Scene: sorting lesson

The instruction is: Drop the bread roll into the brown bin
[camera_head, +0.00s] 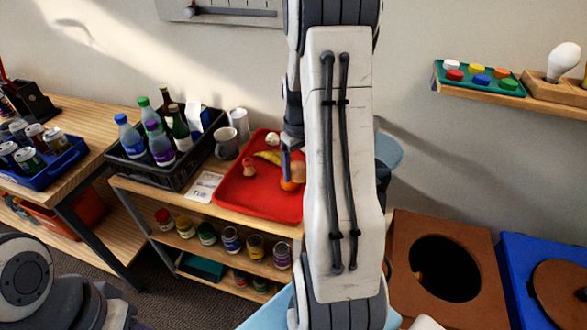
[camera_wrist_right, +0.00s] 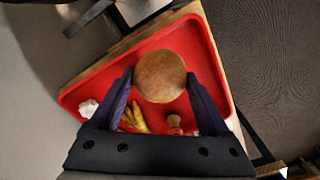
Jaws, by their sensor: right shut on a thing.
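The bread roll (camera_wrist_right: 160,77) is round and brown and sits between the two fingers of my right gripper (camera_wrist_right: 160,98), which is shut on it. In the head view the roll (camera_head: 299,171) is partly hidden by my right arm, over the right part of the red tray (camera_head: 232,196). I cannot tell how far it is above the tray. The brown bin (camera_head: 402,238), with a round dark opening in its lid, stands at the lower right, well apart from the roll. My left gripper is out of view; only part of my left arm shows.
The tray also holds a yellow banana-like item (camera_wrist_right: 134,119), a pale scrap (camera_wrist_right: 88,107) and a small pinkish item (camera_head: 249,168). A blue bin (camera_head: 515,250) stands right of the brown bin.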

